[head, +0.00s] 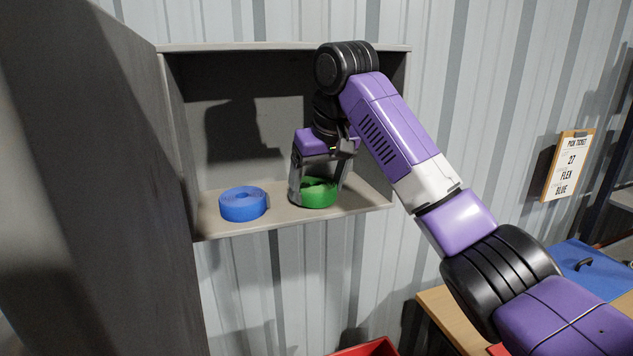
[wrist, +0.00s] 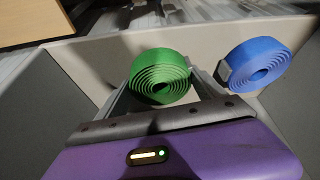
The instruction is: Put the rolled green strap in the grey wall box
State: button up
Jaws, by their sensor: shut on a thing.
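The rolled green strap (head: 319,193) is inside the grey wall box (head: 268,222), at or just above its floor, right of the middle. My gripper (head: 318,188) reaches down into the box and is shut on the green strap, with a finger on either side of it. In the wrist view the green strap (wrist: 160,77) shows its spiral end between the fingers. I cannot tell whether the strap's underside touches the box floor.
A rolled blue strap (head: 243,204) lies on the box floor to the left, apart from the green one. A large grey panel (head: 110,150) stands left of the box. Below right are a blue lid (head: 585,270), a wooden table (head: 440,305) and a red bin (head: 368,348).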

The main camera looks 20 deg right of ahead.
jog(key=shift+f, duration=0.15)
jog(key=o, duration=1.6)
